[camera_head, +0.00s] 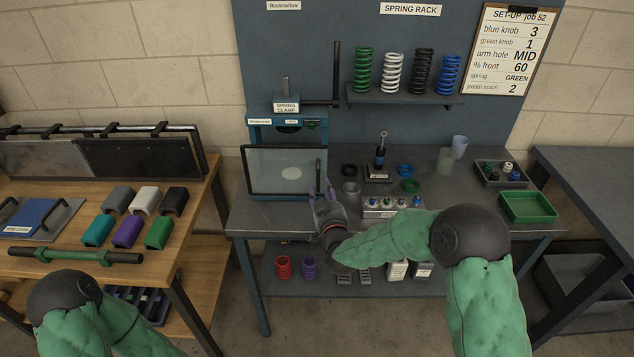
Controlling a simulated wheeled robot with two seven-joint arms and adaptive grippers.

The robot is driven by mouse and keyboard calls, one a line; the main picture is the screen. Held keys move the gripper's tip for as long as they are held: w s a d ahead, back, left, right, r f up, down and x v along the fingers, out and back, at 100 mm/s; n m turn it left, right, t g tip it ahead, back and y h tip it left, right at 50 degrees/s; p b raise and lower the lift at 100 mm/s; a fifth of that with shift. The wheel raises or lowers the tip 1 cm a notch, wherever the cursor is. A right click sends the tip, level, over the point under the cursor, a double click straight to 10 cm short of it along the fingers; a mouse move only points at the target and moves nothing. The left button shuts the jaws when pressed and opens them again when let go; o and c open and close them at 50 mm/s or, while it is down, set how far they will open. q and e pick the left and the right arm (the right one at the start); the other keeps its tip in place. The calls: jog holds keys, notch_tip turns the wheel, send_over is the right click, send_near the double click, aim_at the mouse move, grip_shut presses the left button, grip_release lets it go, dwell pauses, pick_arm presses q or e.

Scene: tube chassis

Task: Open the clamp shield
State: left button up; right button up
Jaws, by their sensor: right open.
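The clamp shield (262,172), a see-through panel in a dark frame, stands upright in front of the blue spring clamp (259,132). It is down across the clamp's front. A dark vertical handle (318,168) is at its right side. My right gripper (321,188) is open, with its fingers pointing up at the shield's lower right, close to the handle. I cannot tell whether they touch. A pale oval shows through the panel. My left arm is at the lower left; its gripper is out of the frame.
Coloured springs (393,72) stand on a shelf at the back. A wooden table (190,205) with coloured blocks is at left.

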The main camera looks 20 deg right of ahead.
aim_at(319, 189)
jog(key=shift+w+d+b, duration=0.15)
jog(key=shift+w+b, duration=0.1)
jog(key=shift+w, duration=1.1)
jog(key=shift+w+d+b, duration=0.1)
jog(key=shift+w+b, duration=0.1)
jog(key=shift+w, duration=1.15)
jog(key=shift+c, duration=0.3)
grip_shut()
